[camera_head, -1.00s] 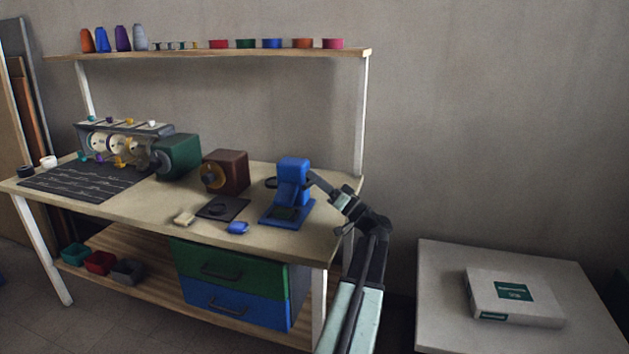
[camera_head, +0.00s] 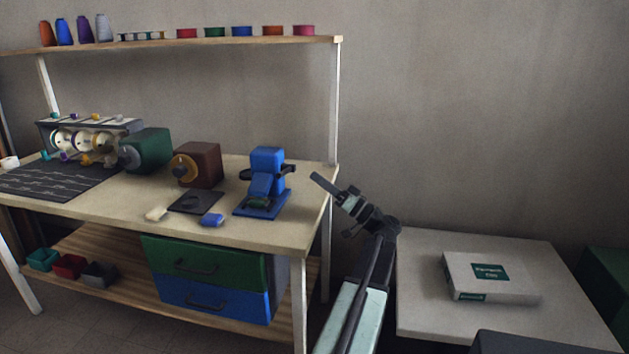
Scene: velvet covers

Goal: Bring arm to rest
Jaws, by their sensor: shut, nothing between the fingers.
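My arm reaches up from the bottom of the head view, with its end bent to the upper left. My gripper (camera_head: 322,182) is shut and empty. It appears in front of the right end of the wooden workbench (camera_head: 270,225), near the bench's right upright. A blue press-like machine (camera_head: 266,172) stands on the bench to the left of my gripper, with a gap between them in the picture.
A brown box with a dial (camera_head: 197,165) and a green one (camera_head: 146,150) stand further left on the bench. A pale low table (camera_head: 420,285) holding a white box (camera_head: 487,277) is right of my arm. A green block (camera_head: 605,285) is at the right edge.

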